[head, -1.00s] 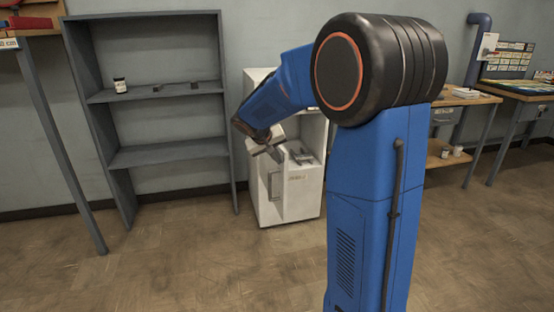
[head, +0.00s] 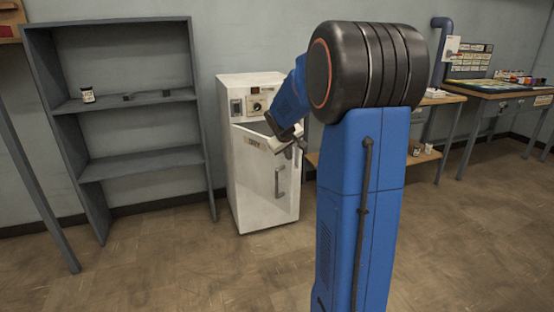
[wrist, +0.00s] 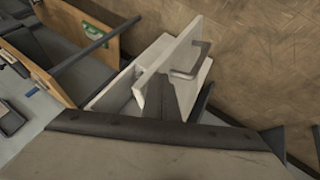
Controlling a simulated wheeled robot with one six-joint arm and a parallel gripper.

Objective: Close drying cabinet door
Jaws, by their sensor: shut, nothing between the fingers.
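The white drying cabinet (head: 233,165) stands against the wall, left of my arm in the head view. Its door (head: 262,185) has a grey vertical handle (head: 280,181) and a dark label near the top. The door stands partly open, its top edge angled out from the body, and covers most of the front. My gripper (head: 296,147) is shut and empty at the door's upper right corner. In the wrist view the dark fingers (wrist: 164,100) overlap the white door (wrist: 178,62); I cannot tell whether they touch it. The handle also shows there (wrist: 190,60).
A grey shelf unit (head: 125,165) with a small jar (head: 87,95) stands left of the cabinet. Wooden workbenches (head: 500,92) stand on the right. The floor (head: 180,270) in front of the cabinet is clear.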

